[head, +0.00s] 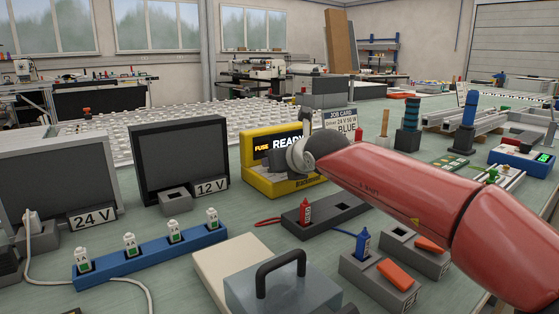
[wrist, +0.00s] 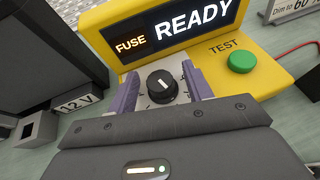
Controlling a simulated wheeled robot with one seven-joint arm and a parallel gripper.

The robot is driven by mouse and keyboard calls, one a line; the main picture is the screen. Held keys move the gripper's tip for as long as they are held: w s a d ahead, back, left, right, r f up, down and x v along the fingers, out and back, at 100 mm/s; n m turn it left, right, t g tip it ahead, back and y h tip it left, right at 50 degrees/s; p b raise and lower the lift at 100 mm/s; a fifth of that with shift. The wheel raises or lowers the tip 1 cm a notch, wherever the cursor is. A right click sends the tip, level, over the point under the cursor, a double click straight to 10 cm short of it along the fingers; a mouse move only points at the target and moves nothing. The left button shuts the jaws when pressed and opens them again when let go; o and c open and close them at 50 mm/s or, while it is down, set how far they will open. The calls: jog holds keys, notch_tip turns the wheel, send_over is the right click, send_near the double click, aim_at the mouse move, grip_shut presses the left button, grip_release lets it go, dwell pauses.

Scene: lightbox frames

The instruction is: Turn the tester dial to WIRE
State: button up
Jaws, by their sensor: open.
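The yellow tester (head: 255,178) stands on the bench in the head view, its display reading FUSE and READY. In the wrist view the tester (wrist: 272,85) fills the top, with a round black dial (wrist: 161,90) on a pale plate. The dial's white mark points roughly up, slightly left; the marks around it are too small to read. My gripper (wrist: 163,82) is open, its two purple fingers on either side of the dial with gaps visible. I cannot tell how deep the fingertips reach. In the head view my arm hides the dial.
A green TEST button (wrist: 242,62) is right of the dial. A dark 12 V panel (head: 180,158) stands left of the tester. In front lie a dark tray with a red fuse-like piece (head: 306,211) and a grey case with a handle (head: 283,288). A job card (head: 341,124) stands behind.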

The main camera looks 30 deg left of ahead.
jog(key=shift+w+a+f, duration=0.15)
jog(key=shift+w+a, duration=0.05)
jog(key=shift+a, duration=0.15)
jog(key=c, duration=1)
jog(key=shift+o, duration=0.2)
